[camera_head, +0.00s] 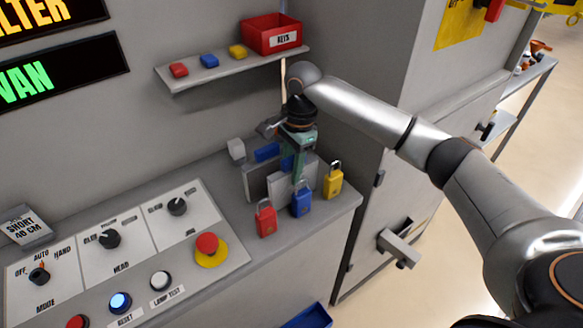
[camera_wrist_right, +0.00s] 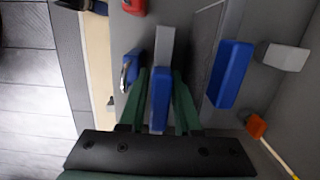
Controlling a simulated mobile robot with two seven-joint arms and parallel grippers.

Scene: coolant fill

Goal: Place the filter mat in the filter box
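My right gripper (camera_head: 297,160) points down over the back right corner of the control ledge. In the wrist view its green fingers (camera_wrist_right: 160,98) lie close along both sides of a blue handle (camera_wrist_right: 160,85); they look shut on it. This handle tops a thin grey panel (camera_wrist_right: 165,42), which looks like the filter mat and stands upright on the ledge. A second grey panel (camera_head: 257,184) with a blue handle (camera_head: 267,152) stands beside it, apart from the fingers. Which thing is the filter box I cannot tell. My left gripper is out of view.
Red (camera_head: 265,219), blue (camera_head: 302,200) and yellow (camera_head: 333,182) padlocks stand along the ledge front near my fingers. A shelf (camera_head: 220,75) with a red keys box (camera_head: 270,36) is above. A control panel (camera_head: 150,235) fills the left; a cabinet (camera_head: 375,235) stands right.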

